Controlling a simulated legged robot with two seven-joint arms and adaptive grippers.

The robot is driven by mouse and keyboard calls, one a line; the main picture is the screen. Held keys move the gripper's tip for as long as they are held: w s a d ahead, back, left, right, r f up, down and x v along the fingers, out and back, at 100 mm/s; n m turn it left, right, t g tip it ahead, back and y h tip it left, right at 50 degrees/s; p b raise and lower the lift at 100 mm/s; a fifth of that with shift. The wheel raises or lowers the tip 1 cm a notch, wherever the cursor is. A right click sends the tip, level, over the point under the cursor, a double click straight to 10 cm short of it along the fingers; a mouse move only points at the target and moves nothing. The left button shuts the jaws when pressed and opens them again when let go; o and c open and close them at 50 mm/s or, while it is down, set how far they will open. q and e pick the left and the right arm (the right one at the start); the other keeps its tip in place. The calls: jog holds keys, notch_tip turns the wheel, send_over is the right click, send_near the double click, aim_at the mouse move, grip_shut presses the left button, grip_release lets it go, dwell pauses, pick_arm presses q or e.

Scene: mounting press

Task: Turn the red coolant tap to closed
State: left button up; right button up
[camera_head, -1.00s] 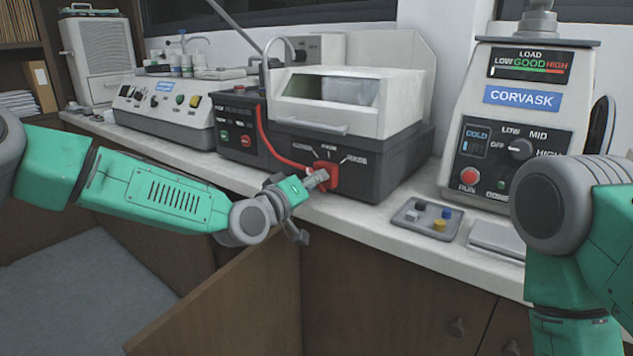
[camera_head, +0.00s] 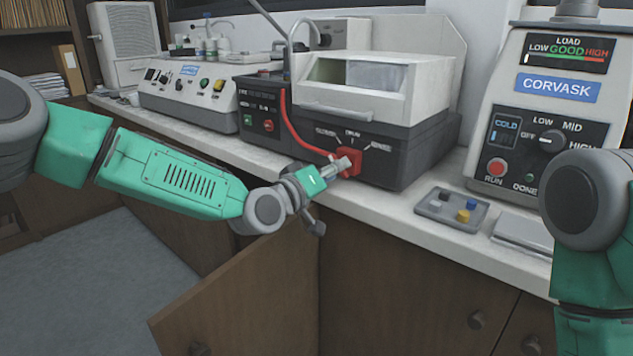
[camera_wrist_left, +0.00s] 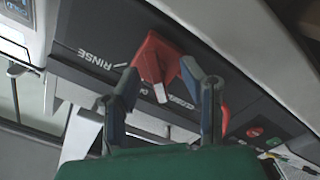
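The red coolant tap (camera_head: 349,162) is on the front of the dark base of the machine with the white hood (camera_head: 405,150). In the left wrist view the tap (camera_wrist_left: 153,58) shows a white pointer, which points down the picture, away from the RINSE mark on the left. My left gripper (camera_head: 338,168) is at the tap. In the left wrist view its two fingers (camera_wrist_left: 160,70) are apart, one on each side of the tap; I cannot tell whether they touch it. My right gripper is out of view.
A red hose (camera_head: 296,130) runs down to the tap. A grey tray (camera_head: 436,216) with small coloured pieces lies on the counter to the right, before the Corvask press (camera_head: 557,60). An open cabinet door (camera_head: 250,290) is below my left arm.

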pick_arm(q)
jog(key=v, duration=1)
jog(key=shift+s+a, duration=0.2)
jog(key=shift+f, duration=0.1)
